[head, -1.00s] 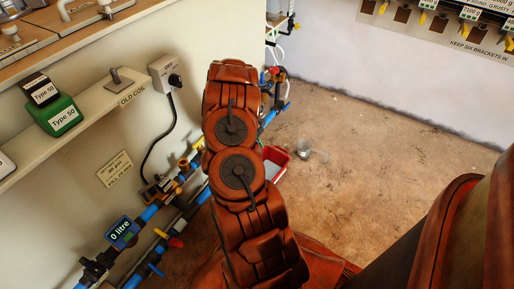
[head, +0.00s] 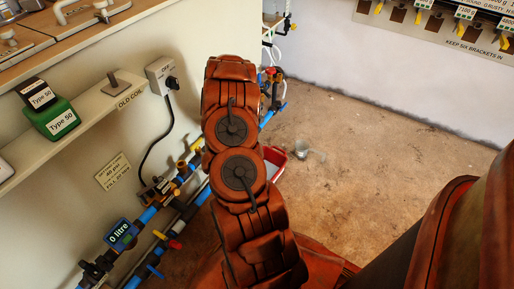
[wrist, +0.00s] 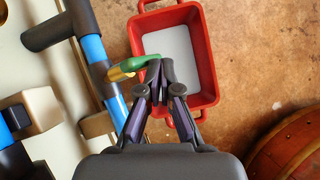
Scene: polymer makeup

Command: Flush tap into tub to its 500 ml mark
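The red tub (wrist: 206,52) stands on the floor in the wrist view, with a pale grey inside; I cannot make out water or a 500 ml mark. In the head view the tub (head: 276,154) is partly hidden behind my arm. A tap with a green lever (wrist: 136,64) and brass body (wrist: 118,74) is on the pipe at the tub's left side. My gripper (wrist: 160,68) has its fingers together over the tub's left part, at the lever's right end. I cannot tell whether they touch it. The gripper is hidden in the head view.
Blue pipes (head: 150,213) with several valves run along the wall at left. A meter (head: 121,234) reads 0 litre. A grey funnel-like vessel (head: 302,149) lies on the floor right of the tub. The floor (head: 370,160) farther right is clear.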

